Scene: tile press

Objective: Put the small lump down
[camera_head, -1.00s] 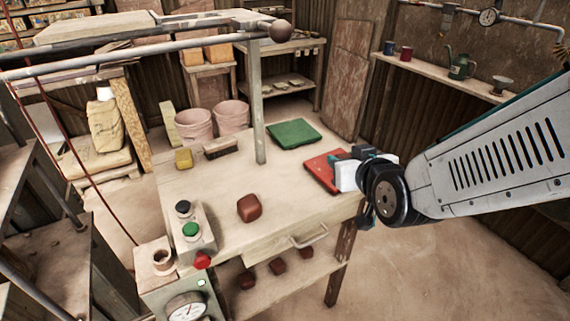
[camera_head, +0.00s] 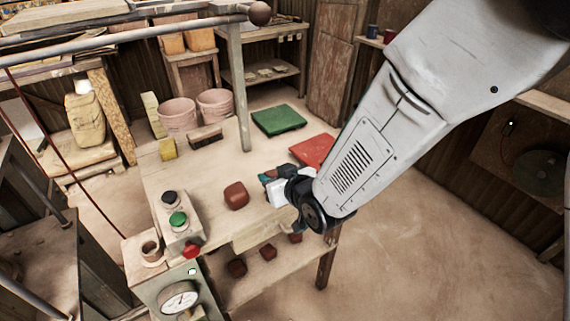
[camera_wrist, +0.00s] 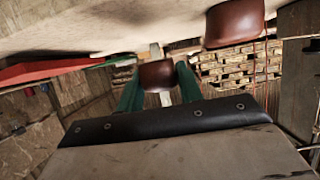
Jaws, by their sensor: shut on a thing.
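My gripper (camera_wrist: 158,88) has teal fingers, shut on a small brown lump (camera_wrist: 158,74) in the wrist view. In the head view my gripper (camera_head: 266,178) is at the right part of the wooden table (camera_head: 200,226), and the lump in it cannot be made out there. A larger brown lump (camera_head: 236,195) sits on the table just left of my gripper; it also shows in the wrist view (camera_wrist: 235,22), apart from the held lump. A red mat (camera_head: 312,150) and a green mat (camera_head: 279,120) lie on the table behind my gripper.
A control box with a black, a green (camera_head: 177,219) and a red button stands at the table's left front, near a gauge (camera_head: 180,297). A post (camera_head: 242,90) rises at the back. Several brown lumps (camera_head: 268,252) lie on the lower shelf. A brush (camera_head: 205,138) and yellow block (camera_head: 168,149) are at the back left.

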